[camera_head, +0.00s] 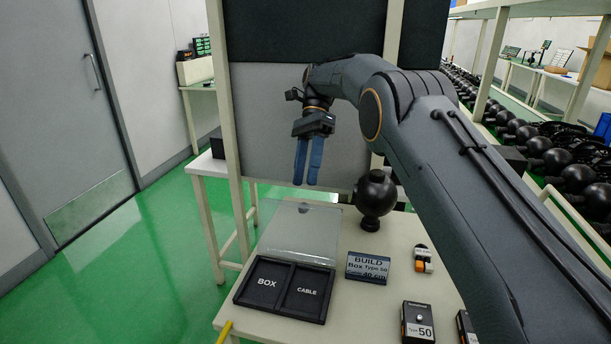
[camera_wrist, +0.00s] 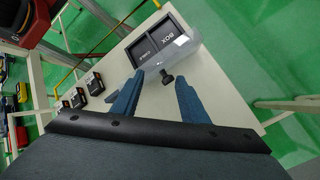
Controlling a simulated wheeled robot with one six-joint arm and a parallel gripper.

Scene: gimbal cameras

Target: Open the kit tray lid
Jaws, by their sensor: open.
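The black kit tray (camera_head: 284,316) lies on the pale table, with compartments marked BOX and CABLE; both look empty. Its clear lid (camera_head: 300,230) stands raised from the tray's far edge, tilted back, so the compartments are uncovered. In the wrist view the tray (camera_wrist: 133,54) and the clear lid (camera_wrist: 184,46) lie beyond my fingertips. My gripper (camera_head: 307,182) has blue fingers pointing down, above and behind the tray, apart from the lid. In the wrist view its fingers (camera_wrist: 158,84) are spread with nothing between them.
A black round object on a stand (camera_head: 375,197) stands right of the lid. A grey panel (camera_head: 265,120) rises behind my gripper.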

